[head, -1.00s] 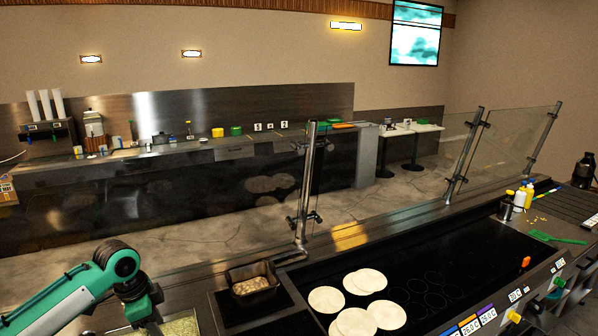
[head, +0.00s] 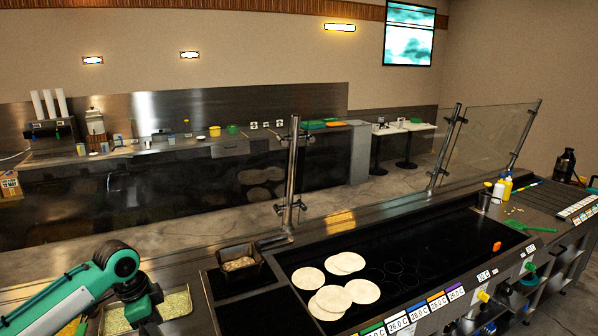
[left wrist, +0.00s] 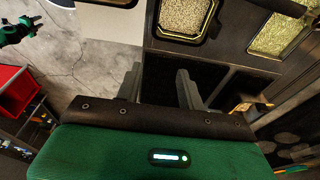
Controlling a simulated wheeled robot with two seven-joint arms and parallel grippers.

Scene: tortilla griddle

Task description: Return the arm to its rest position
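My left arm (head: 110,275), green and black, comes in at the lower left of the head view, bent at a dark joint. Its end hangs over the container area left of the griddle, and the fingers are not visible there. In the left wrist view my left gripper (left wrist: 158,88) shows two grey fingers spread apart with nothing between them. Below the fingers is a dark recess of the counter.
Several tortillas (head: 331,298) lie on the black griddle (head: 420,250). A dark pan (head: 239,262) and a tray of pale-green food (head: 177,303) stand left of it. Glass guards on metal posts (head: 291,175) line the far edge. A red bin (left wrist: 15,90) stands beside open floor.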

